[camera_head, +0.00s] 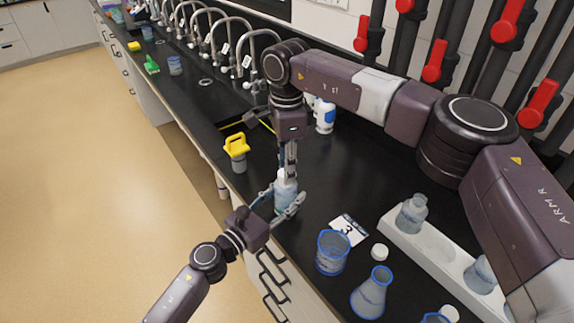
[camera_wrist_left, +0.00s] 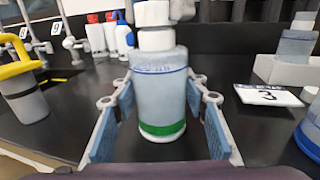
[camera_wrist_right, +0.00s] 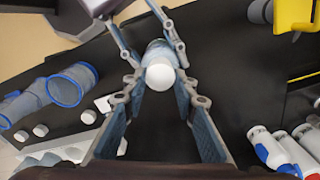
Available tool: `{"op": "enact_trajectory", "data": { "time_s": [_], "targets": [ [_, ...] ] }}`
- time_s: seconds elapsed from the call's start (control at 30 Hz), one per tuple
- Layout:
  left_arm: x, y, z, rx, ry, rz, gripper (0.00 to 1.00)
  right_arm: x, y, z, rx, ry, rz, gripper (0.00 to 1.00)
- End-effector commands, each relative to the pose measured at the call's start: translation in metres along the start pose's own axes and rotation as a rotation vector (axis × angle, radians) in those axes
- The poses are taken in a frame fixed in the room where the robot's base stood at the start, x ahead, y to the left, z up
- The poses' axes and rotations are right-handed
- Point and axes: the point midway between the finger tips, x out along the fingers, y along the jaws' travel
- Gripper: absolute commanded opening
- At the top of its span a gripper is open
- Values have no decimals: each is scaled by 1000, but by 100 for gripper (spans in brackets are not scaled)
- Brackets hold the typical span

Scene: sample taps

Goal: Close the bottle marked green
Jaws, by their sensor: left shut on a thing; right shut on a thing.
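The bottle (camera_head: 286,195) is pale and translucent, with a green band (camera_wrist_left: 162,132) low on its body in the left wrist view. It stands upright on the black counter near its front edge. My left gripper (camera_head: 280,204) is shut around the bottle's body, one finger on each side. My right gripper (camera_head: 289,165) comes from above and is shut on the white cap (camera_wrist_right: 160,76) at the bottle's top. In the left wrist view the white cap (camera_wrist_left: 153,12) is above the white neck (camera_wrist_left: 156,40). I cannot tell whether it is threaded on.
A card marked 3 (camera_head: 348,229), a blue-rimmed beaker (camera_head: 333,252), a flask (camera_head: 369,293) and a loose white cap (camera_head: 379,252) are to the right. A white rack (camera_head: 434,245) holds bottles. A yellow-handled container (camera_head: 237,152) stands to the left. Taps line the sinks behind.

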Motion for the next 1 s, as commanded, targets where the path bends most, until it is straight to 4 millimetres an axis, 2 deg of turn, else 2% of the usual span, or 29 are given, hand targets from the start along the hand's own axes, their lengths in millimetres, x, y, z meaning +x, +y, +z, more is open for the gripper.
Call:
{"op": "enact_trajectory", "data": {
  "time_s": [0.17, 1.0],
  "targets": [
    [0, 0, -1, 0, 1, 0, 0, 0, 0, 0, 123, 0, 0, 18],
    [0, 0, -1, 1, 1, -1, 0, 0, 3, 4, 1708, 0, 2, 18]
  ]
}}
